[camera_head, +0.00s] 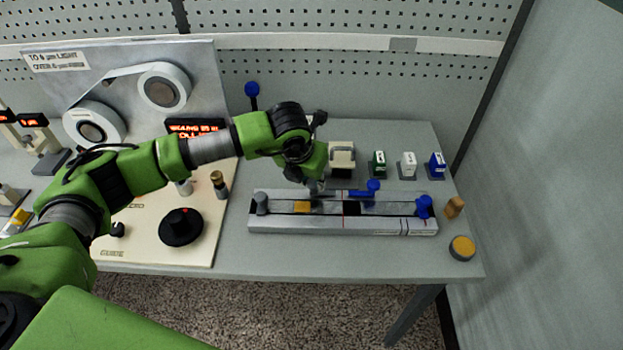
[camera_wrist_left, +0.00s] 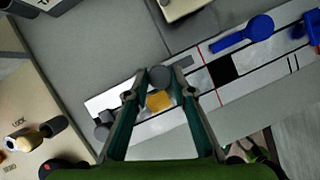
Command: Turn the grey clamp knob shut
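A metal rail fixture (camera_head: 290,223) lies on the grey table. My left gripper (camera_head: 318,186) points down over its left half, with its fingers apart. In the left wrist view, a round grey clamp knob (camera_wrist_left: 159,77) with a short grey bar (camera_wrist_left: 182,64) lies between the fingertips (camera_wrist_left: 162,80). I cannot tell whether a finger touches it. A yellow block (camera_wrist_left: 158,101) sits in the rail just beside the knob. Another grey knob (camera_head: 261,203) stands at the rail's left end. The gripper hides most of the clamp knob in the head view. My right gripper is not in view.
A blue clamp knob with a bar (camera_head: 373,186) and a blue end knob (camera_head: 424,206) are on the rail's right half. Green, white and blue blocks (camera_head: 408,165) stand behind. A beige panel with a black dial (camera_head: 181,226) is left. The table's front strip is clear.

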